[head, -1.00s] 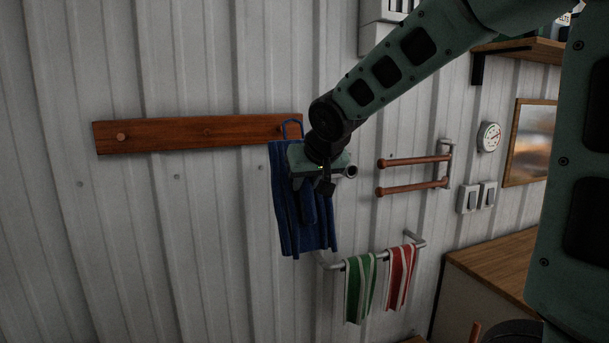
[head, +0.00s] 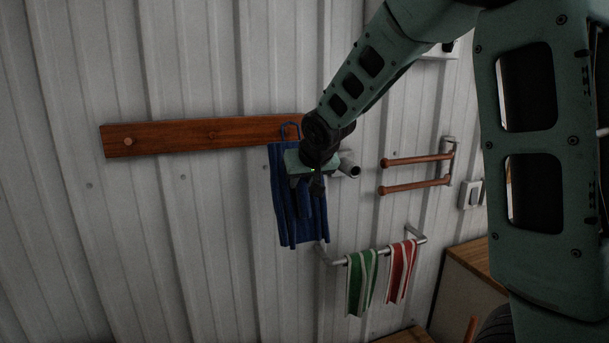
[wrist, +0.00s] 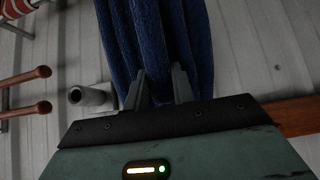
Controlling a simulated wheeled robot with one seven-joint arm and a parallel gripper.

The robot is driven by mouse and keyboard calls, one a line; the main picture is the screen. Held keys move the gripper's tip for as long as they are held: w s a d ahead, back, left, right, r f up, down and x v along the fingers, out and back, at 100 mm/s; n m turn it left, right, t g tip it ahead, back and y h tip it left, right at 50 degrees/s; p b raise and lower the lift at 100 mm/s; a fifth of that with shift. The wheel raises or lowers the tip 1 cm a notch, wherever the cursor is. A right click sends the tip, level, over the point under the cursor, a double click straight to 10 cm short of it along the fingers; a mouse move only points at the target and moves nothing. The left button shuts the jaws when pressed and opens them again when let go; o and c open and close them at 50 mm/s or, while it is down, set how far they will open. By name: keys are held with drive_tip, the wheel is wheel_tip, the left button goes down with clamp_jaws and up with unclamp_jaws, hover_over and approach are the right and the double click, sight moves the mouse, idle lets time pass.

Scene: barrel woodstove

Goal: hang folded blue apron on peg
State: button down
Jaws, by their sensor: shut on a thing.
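The folded blue apron (head: 288,215) hangs down in front of the wall, below the right part of the wooden peg rail (head: 170,137). My gripper (head: 303,182) is shut on the apron's upper part. In the wrist view the two fingers (wrist: 160,88) pinch the blue cloth (wrist: 150,40). Any peg at the right end is hidden behind my arm.
A towel bar (head: 340,262) with a green striped towel (head: 361,280) and a red striped towel (head: 400,270) is below right. A two-rod wooden rack (head: 415,175) and a short grey pipe end (head: 349,168) are to the right. The wall left of the apron is clear.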

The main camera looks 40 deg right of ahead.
drive_tip(key=shift+w+d+p, duration=0.2)
drive_tip(key=shift+w+p, duration=0.4)
drive_tip(key=shift+w+d+p, duration=0.15)
drive_tip(key=shift+w+p, duration=0.4)
drive_tip(key=shift+w, duration=0.05)
drive_tip(key=shift+b+x, duration=0.35)
drive_tip(key=shift+x, duration=0.6)
drive_tip(key=shift+w+r, duration=0.1)
drive_tip(key=c, duration=1.1)
unclamp_jaws()
drive_tip(key=b+v, duration=0.5)
drive_tip(key=v, duration=1.2)
drive_tip(key=shift+s+r, duration=0.1)
drive_tip(key=shift+s, duration=0.2)
